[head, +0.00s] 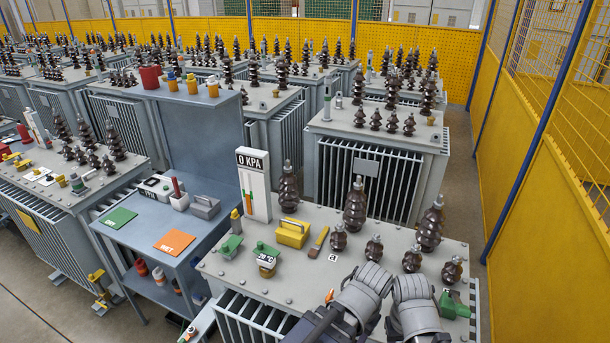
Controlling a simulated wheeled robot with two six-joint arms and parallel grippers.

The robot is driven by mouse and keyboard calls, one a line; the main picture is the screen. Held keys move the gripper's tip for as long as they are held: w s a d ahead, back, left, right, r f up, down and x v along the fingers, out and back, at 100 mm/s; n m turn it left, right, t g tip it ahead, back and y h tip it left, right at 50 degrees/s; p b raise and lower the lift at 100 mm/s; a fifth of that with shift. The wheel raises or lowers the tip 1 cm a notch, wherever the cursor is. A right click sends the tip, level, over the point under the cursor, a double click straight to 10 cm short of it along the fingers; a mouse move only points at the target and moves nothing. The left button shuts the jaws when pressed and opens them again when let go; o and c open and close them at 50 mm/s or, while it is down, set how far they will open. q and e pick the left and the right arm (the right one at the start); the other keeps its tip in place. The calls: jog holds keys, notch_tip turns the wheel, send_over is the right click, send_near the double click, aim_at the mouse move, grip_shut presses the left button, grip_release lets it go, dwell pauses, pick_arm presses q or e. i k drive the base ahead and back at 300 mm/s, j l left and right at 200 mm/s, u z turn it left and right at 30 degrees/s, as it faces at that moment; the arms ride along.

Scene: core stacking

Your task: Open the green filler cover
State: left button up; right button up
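Several green parts sit on the near transformer's grey lid (300,278). A green block-like part (230,246) is at its left edge. A green cap (264,249) lies beside it, over a small gauge marked in °C. Another green part (454,304) is at the right front corner. I cannot tell for certain which is the filler cover or whether it is open. My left gripper (368,287) and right gripper (412,296) are side by side over the lid's front right. The right one is just left of the right green part. Their fingertips are not clear.
Brown ribbed insulators (355,207) stand on the lid. A yellow-handled box (292,232), a brush-like tool (319,241) and a white 0 KPA gauge (254,186) are behind and left. A blue-grey workbench (140,233) with green and orange mats adjoins the left. A yellow fence (530,235) runs along the right.

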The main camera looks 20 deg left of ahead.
aim_at(227, 249)
jog(key=u, duration=1.3)
jog(key=i+j+z, duration=0.2)
jog(key=z, duration=0.15)
jog(key=i+j+z, duration=0.15)
jog(key=j+z, duration=0.25)
